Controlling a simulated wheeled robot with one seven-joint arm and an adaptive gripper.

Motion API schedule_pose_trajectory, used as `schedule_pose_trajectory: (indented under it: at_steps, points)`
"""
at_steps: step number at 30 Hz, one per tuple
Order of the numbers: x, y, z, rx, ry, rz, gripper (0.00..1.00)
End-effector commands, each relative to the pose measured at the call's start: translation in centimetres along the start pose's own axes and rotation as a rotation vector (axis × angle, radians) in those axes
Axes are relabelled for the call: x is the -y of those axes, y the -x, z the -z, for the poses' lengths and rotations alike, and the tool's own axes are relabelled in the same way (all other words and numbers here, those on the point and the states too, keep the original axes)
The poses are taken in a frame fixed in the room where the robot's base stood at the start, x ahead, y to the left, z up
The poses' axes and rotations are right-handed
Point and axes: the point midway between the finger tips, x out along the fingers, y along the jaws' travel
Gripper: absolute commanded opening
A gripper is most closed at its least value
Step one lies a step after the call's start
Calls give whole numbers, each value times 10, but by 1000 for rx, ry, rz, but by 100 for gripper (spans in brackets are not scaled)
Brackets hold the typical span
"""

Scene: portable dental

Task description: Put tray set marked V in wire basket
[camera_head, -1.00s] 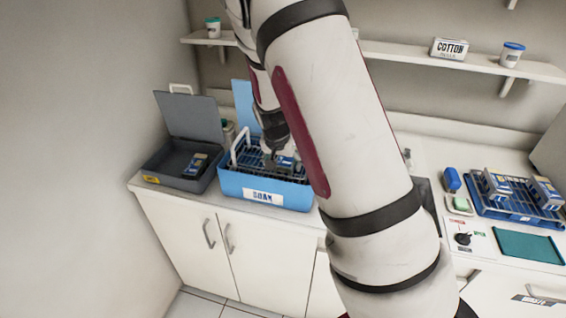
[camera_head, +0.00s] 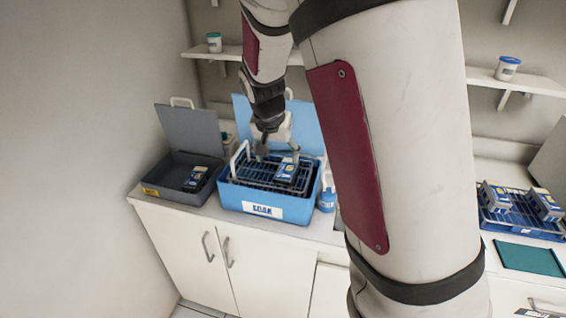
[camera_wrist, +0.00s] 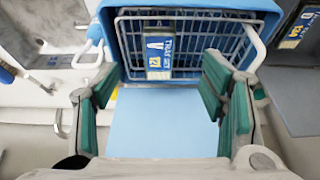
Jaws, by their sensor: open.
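A blue-and-white tray set box (camera_head: 286,170) lies in the wire basket (camera_head: 252,174), inside the blue tub (camera_head: 297,212) labelled SOAK. The box also shows in the wrist view (camera_wrist: 171,50) with a yellow label; its mark is upside down and I cannot read it surely. The wire basket (camera_wrist: 211,40) shows its white wires around the box there. My gripper (camera_head: 278,152) is just above the box, open and apart from it. In the wrist view the green finger pads of my gripper (camera_wrist: 162,92) are wide apart with nothing between them.
An open grey case (camera_head: 166,186) with another tray set box (camera_head: 195,178) stands left of the tub. The tub's raised blue lid (camera_head: 306,122) stands behind my gripper. A blue rack (camera_head: 522,222) with boxes and a teal mat (camera_head: 530,257) lie at right.

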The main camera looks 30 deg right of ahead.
Motion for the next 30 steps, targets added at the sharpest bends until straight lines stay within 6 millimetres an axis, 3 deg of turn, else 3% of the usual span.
schedule_pose_trajectory:
  at_steps: [5,8,15,21,25,30]
  points:
    - [-7,38,-16,42,47,72,66]
    - [-14,72,-33,66,109,138,66]
    - [-40,152,-81,63,308,274,66]
    - [-70,205,-127,1,496,336,66]
    - [-88,225,-154,-47,602,343,66]
    - [-102,236,-176,-88,690,334,66]
